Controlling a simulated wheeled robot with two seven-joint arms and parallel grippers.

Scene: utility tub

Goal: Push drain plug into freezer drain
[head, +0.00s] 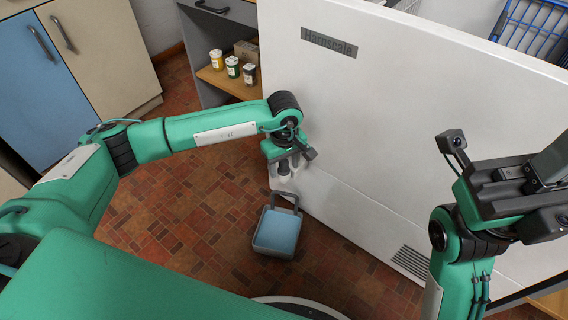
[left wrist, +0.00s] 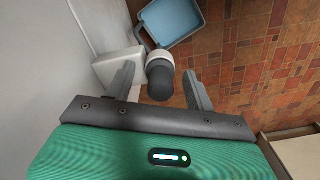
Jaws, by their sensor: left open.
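The white freezer (head: 400,110) stands with its long wall facing me. A white drain block (left wrist: 115,68) sticks out low on that wall, with a rounded white collar (left wrist: 160,57) beside it. The dark, round-ended drain plug (left wrist: 159,82) lines up with the collar; how deep it sits in the drain I cannot tell. My left gripper (head: 289,163) is open near the drain. In the left wrist view its fingers (left wrist: 158,76) stand on both sides of the plug, with a visible gap on the right side. My right gripper (head: 540,195) is raised at the right, its jaw opening unclear.
A grey-rimmed blue tub (head: 277,232) with a raised handle stands on the brick-tiled floor below the drain. A low shelf (head: 228,82) with several jars is behind my left arm. A blue wire basket (head: 530,30) shows at the top right. Floor left of the tub is clear.

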